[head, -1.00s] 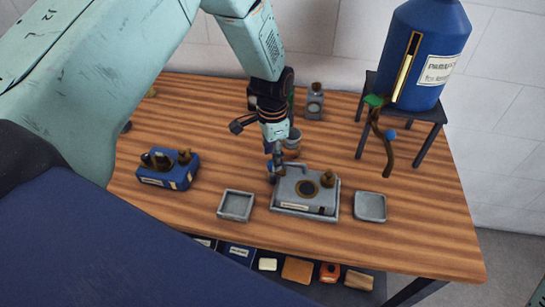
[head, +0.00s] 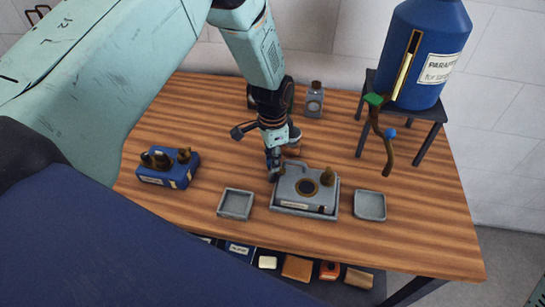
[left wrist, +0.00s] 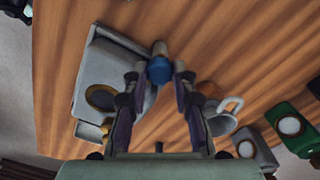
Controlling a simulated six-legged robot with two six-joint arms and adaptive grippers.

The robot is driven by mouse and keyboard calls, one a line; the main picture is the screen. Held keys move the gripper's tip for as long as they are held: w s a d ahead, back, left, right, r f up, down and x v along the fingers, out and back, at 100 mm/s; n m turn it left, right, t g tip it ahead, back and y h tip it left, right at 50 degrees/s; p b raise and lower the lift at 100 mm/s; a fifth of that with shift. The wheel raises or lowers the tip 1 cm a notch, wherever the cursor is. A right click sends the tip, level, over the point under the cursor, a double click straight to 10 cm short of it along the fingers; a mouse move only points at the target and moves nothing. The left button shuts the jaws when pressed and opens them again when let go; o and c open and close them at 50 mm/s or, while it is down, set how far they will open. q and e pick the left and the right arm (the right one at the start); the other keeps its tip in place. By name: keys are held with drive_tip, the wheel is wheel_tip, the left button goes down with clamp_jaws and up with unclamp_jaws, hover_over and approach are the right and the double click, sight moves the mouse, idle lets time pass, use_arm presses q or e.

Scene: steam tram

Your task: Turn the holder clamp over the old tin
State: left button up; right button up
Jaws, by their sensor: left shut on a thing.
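The old tin (head: 313,200), grey with a dark ring-shaped opening and a brown cap, sits in a shallow grey tray (head: 285,209) on the table. It also shows in the left wrist view (left wrist: 104,72). My left gripper (head: 273,174) is at the tin's back left corner, pointing down. In the left wrist view its fingers are shut on a blue knob (left wrist: 159,70), apparently the holder clamp's handle. A thin grey bar (head: 291,164) runs along the tin's back edge beside the gripper; the clamp's exact shape is partly hidden. My right gripper is not in view.
Empty grey trays flank the tin, left (head: 236,205) and right (head: 370,206). A blue tin (head: 167,175) stands at the left. A grey bottle (head: 313,101) stands behind.

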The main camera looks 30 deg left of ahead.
use_arm(q)
clamp_jaws()
drive_tip(key=shift+n, duration=1.4)
drive_tip(key=o, duration=0.9)
unclamp_jaws()
wheel_tip(320, 180, up, 12)
